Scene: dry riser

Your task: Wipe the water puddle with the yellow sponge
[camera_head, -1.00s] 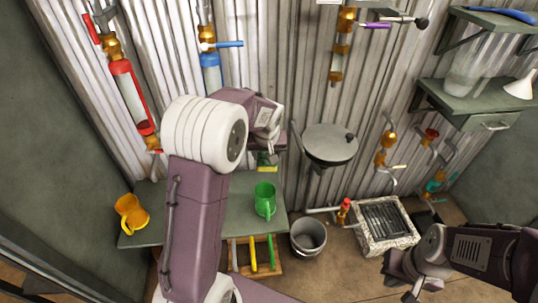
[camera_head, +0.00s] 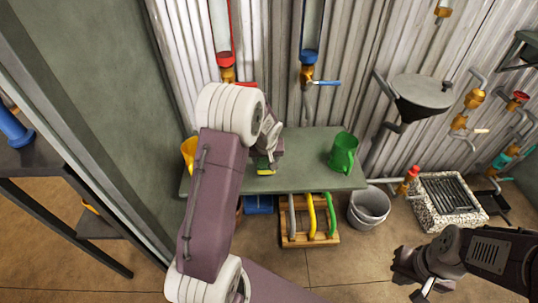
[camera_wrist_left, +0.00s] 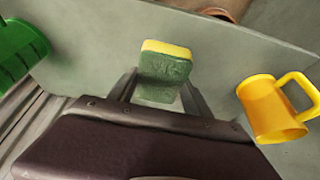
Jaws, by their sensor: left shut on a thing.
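The yellow sponge (camera_head: 265,168), with a green scouring side, is in my left gripper (camera_head: 264,160) over the green-grey table (camera_head: 305,150). In the left wrist view the sponge (camera_wrist_left: 166,70) sits between the two fingers of my left gripper (camera_wrist_left: 160,92), its green side toward the camera and its yellow edge at the top. I cannot tell whether it touches the tabletop. I cannot make out the water puddle in either view; my left arm hides part of the table. My right gripper (camera_head: 412,277) is at the lower right over the floor, away from the table; its fingers are unclear.
A green mug (camera_head: 343,153) stands at the table's right. A yellow mug (camera_wrist_left: 272,107) is at the left end, partly hidden by my arm in the head view. A grey bucket (camera_head: 369,207), a wooden rack (camera_head: 310,238) and a stone-rimmed drain (camera_head: 450,200) are on the floor.

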